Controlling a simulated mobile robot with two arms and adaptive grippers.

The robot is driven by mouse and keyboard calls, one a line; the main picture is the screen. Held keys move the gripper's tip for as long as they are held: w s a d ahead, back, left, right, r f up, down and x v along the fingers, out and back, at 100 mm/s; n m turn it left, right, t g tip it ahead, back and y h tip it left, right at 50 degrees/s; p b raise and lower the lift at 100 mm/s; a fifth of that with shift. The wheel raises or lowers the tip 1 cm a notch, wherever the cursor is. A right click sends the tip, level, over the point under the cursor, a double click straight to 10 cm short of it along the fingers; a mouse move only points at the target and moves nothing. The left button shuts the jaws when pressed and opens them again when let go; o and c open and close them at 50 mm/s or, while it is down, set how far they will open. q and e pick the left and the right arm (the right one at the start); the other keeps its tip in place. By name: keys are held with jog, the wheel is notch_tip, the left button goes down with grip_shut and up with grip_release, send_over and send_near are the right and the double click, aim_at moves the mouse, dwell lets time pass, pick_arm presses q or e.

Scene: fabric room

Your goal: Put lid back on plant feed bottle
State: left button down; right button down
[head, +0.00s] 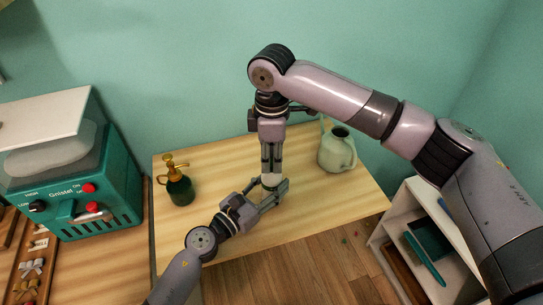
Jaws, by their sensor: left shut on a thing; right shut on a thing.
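The plant feed bottle (270,182) shows only as a small pale piece near the middle of the wooden table, mostly hidden by my grippers. My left gripper (273,191) comes in from the lower left and is shut on the bottle, its fingers on either side. My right gripper (271,168) points straight down from above and is shut on the lid, which is hard to tell apart between the fingertips. The lid is directly above the bottle or touching it; I cannot tell whether it is seated.
The wooden table (220,152) also holds a dark green sprayer with a brass top (179,186) at left and a pale green watering can (337,150) at right. A teal machine (75,190) stands further left. A white shelf (393,226) is at lower right.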

jog(key=m, duration=0.4)
jog(key=shift+a+f+m, duration=0.1)
jog(key=shift+m, duration=0.3)
jog(key=m, duration=0.5)
jog(key=c, duration=1.3)
grip_release()
jog(key=shift+r, duration=0.2)
notch_tip(320, 180, up, 12)
jog(key=shift+f, duration=0.15)
pick_arm(q)
jog(key=c, duration=0.9)
grip_release()
jog(key=shift+o, duration=0.2)
